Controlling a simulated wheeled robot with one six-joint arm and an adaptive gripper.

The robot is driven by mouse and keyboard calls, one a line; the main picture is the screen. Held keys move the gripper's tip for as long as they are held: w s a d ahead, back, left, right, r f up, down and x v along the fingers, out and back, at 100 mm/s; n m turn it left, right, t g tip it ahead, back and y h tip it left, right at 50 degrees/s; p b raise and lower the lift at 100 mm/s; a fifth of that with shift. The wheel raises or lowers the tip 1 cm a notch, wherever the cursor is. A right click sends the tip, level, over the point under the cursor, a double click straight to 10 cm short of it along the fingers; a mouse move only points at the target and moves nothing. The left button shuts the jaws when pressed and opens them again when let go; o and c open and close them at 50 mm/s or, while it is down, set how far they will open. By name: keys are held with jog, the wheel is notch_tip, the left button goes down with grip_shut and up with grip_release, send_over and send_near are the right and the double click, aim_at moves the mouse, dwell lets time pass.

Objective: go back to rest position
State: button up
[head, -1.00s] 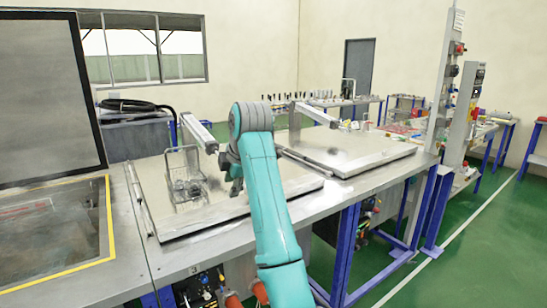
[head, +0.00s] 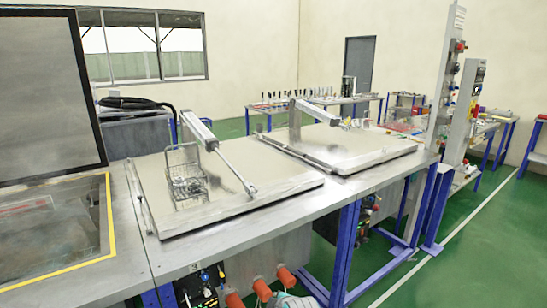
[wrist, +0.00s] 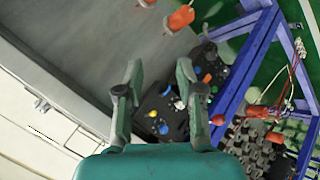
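My gripper (wrist: 159,76) shows in the wrist view with its two teal and grey fingers apart and nothing between them. Beyond the fingers is a dark control panel (wrist: 160,112) with coloured knobs. Two flat metal lids lie shut on the bench, a left lid (head: 235,192) and a right lid (head: 365,150). A wire basket (head: 186,178) stands on the left lid, and a metal rod with a cylinder reaches across it.
An open dark panel (head: 45,80) rises behind a yellow-edged glass tank at the left. Orange plugs (head: 262,289) and a blue frame (head: 342,260) stand under the bench front. A post with switches (head: 447,80) rises at the right. Green floor is clear at the right.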

jog(key=s+d+f+m+t, duration=0.1)
jog(key=s+d+f+m, duration=0.2)
jog(key=s, duration=0.4)
jog(key=s+d+f+m+h, duration=0.1)
jog(key=s+d+f, duration=0.2)
jog(key=s+f, duration=0.25)
jog(key=s+d+f+m+t, duration=0.1)
jog(key=s+d+f, duration=0.3)
jog(key=s, duration=0.4)
jog(key=s+d+r+m+t, duration=0.1)
jog(key=s+d+m, duration=0.1)
jog(key=s, duration=0.6)
jog(key=s+d+m+t, duration=0.1)
jog(key=s+d+m, duration=0.1)
jog(key=s, duration=0.6)
jog(key=s+d+r+m+t+h, duration=0.1)
jog(key=s+r+m, duration=0.2)
jog(key=s+r, duration=0.5)
jog(key=s+d+r+m+t+h, duration=0.1)
jog(key=s+d+r+m, duration=0.1)
jog(key=s+r, duration=0.6)
jog(key=s+m, duration=0.1)
jog(key=s, duration=0.3)
jog(key=shift+s+d+r, duration=0.2)
jog(key=shift+d+r, duration=0.1)
